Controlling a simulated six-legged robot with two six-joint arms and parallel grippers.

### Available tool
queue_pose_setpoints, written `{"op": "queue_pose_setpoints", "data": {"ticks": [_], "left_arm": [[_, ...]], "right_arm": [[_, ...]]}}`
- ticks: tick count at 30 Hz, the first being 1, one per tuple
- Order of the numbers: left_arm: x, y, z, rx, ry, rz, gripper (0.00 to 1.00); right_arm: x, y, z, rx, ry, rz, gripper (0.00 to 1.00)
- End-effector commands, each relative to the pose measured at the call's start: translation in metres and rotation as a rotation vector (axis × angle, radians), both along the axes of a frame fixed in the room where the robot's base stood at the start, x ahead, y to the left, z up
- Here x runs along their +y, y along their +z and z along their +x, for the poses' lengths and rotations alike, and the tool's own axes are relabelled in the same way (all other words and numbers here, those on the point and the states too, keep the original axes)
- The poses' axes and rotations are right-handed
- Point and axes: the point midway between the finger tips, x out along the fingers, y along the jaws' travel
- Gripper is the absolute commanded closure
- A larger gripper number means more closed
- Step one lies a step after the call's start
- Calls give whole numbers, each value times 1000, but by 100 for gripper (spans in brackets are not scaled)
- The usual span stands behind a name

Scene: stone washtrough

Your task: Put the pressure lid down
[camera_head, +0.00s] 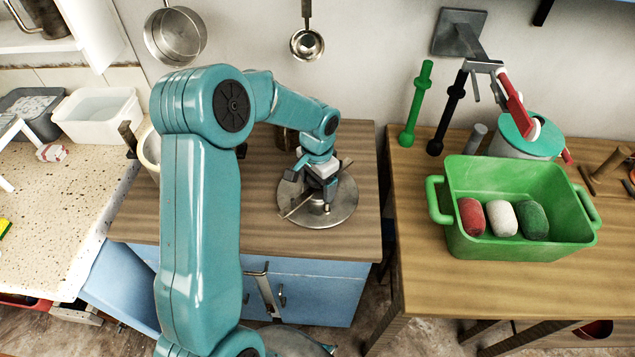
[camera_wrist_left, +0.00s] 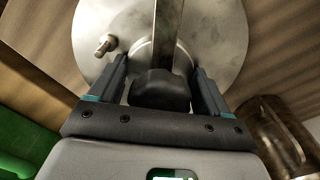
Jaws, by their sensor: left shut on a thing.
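The pressure lid (camera_head: 340,205) is a round, flat metal disc with a bar across it and a small valve stub. It is at the right part of the wooden worktop in the head view; I cannot tell whether it touches the wood or is just above it. My left gripper (camera_head: 318,186) is over its middle, shut on the dark grip at its centre. In the left wrist view the lid (camera_wrist_left: 220,40) fills the top, and the gripper's fingers (camera_wrist_left: 160,80) stand on both sides of the dark grip. My right gripper is not in view.
A light pot (camera_head: 150,150) stands behind my left arm, partly hidden. Across a gap, a right table holds a green tub (camera_head: 515,245) with red, white and dark green rolls and a teal-rimmed pot (camera_head: 525,145).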

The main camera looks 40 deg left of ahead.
Motion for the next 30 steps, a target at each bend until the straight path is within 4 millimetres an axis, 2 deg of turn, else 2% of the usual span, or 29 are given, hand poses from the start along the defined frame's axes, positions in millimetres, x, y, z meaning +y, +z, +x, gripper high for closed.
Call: {"op": "queue_pose_setpoints", "data": {"ticks": [4,5,6,7,13,17,30], "left_arm": [[0,-4,1,-2,0,1,81],[0,-3,0,0,0,0,16],[0,-3,0,0,0,0,3],[0,-3,0,0,0,0,0],[0,-2,0,0,0,0,0],[0,8,1,-3,0,2,0],[0,101,1,-4,-1,2,0]], "right_arm": [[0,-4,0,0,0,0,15],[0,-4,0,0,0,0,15],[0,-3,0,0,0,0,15],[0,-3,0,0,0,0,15],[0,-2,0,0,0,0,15],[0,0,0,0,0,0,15],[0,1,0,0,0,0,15]]}}
